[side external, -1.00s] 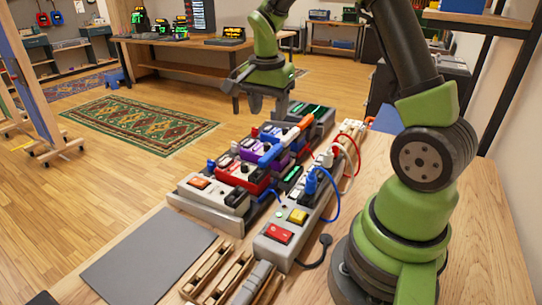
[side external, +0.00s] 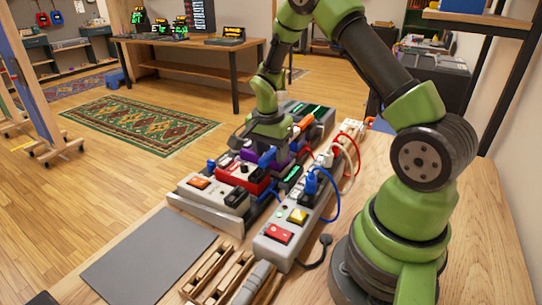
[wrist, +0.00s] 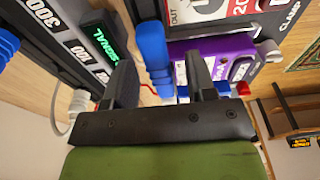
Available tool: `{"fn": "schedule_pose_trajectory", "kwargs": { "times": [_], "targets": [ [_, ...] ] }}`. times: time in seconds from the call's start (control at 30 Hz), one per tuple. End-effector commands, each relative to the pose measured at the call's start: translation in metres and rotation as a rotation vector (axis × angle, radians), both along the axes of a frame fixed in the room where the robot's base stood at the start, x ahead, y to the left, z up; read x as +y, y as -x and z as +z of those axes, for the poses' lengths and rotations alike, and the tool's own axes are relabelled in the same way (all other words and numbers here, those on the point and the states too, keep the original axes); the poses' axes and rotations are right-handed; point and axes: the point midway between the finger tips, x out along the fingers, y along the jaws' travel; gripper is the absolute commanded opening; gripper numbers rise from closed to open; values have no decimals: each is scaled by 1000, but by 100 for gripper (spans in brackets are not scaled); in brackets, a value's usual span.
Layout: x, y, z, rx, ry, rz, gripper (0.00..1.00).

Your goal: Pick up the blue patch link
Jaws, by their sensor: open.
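The blue patch link (wrist: 153,48) lies among the pedals in the wrist view, running down the picture between my two fingers. In the side view a blue piece (side external: 267,157), apparently the same link, shows just below my gripper, partly covered. My gripper (wrist: 159,62) is open, one finger on each side of the link, with gaps visible. From the side my gripper (side external: 258,143) is low over the pedal row, its fingertips mostly hidden. I cannot tell whether it touches the link.
A purple pedal (wrist: 208,48) and a red pedal (side external: 233,178) are close around the link. An orange link (side external: 304,122) lies just behind. A grey power strip (side external: 262,243) with plugs and looping cables runs alongside. A grey mat (side external: 145,262) is clear at front left.

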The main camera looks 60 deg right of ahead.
Motion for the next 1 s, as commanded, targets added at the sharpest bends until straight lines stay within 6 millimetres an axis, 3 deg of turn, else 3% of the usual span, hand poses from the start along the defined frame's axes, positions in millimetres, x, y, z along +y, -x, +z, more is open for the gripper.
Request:
{"fn": "schedule_pose_trajectory", "kwargs": {
  "times": [0.93,1.0],
  "targets": [
    [0,0,-4,-1,1,0,51],
    [0,0,-4,-1,0,0,37]
  ]
}}
